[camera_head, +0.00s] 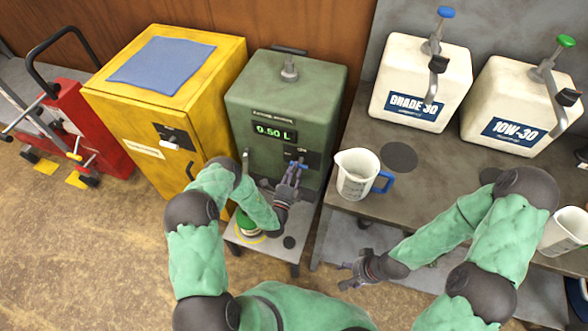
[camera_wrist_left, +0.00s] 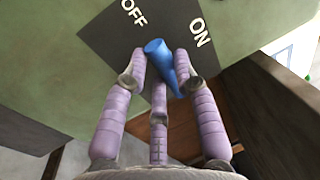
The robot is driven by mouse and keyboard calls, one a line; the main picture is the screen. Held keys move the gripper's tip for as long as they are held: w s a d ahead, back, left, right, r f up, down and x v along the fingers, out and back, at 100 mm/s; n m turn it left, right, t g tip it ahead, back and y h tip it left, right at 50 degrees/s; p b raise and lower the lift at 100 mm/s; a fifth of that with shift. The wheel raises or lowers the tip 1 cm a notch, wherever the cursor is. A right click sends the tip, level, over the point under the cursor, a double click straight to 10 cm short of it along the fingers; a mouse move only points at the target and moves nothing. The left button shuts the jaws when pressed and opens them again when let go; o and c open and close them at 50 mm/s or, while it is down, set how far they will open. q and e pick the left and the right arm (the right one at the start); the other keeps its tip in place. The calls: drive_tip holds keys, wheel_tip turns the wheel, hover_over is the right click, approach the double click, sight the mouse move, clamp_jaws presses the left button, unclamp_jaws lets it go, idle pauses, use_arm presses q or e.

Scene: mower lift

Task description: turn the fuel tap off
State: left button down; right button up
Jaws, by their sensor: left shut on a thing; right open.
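The fuel tap is a blue lever (camera_wrist_left: 160,58) on a dark plate (camera_wrist_left: 105,42) marked OFF and ON, on the front of the green dispenser (camera_head: 258,100). In the left wrist view the lever lies between the two labels; I cannot tell its exact setting. My left gripper (camera_wrist_left: 160,66) is shut on the lever, with fingers on both sides of it. In the head view my left gripper (camera_head: 291,177) is at the dispenser's front, below the display (camera_head: 270,132) reading 0.50 L. My right gripper (camera_head: 350,270) is open and empty, low in front of the bench.
A yellow cabinet (camera_head: 150,115) with a blue cloth (camera_head: 161,63) stands left of the dispenser. On the bench (camera_head: 420,185) at right are a measuring jug (camera_head: 354,172) and two oil containers, GRADE 30 (camera_head: 418,75) and 10W-30 (camera_head: 518,95). A small green-and-yellow item (camera_head: 247,224) sits below the dispenser.

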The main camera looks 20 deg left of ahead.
use_arm(q)
drive_tip(key=shift+f+n, duration=0.1)
drive_tip(key=shift+n, duration=0.3)
drive_tip(key=c, duration=1)
unclamp_jaws()
drive_tip(key=s, duration=0.4)
drive_tip(key=s+f, duration=0.1)
drive_tip(key=s, duration=0.3)
drive_tip(key=s+f, duration=0.1)
drive_tip(key=s, duration=0.2)
drive_tip(key=shift+s+a+f, duration=0.15)
drive_tip(key=shift+s+a, duration=0.05)
drive_tip(key=shift+s, duration=0.2)
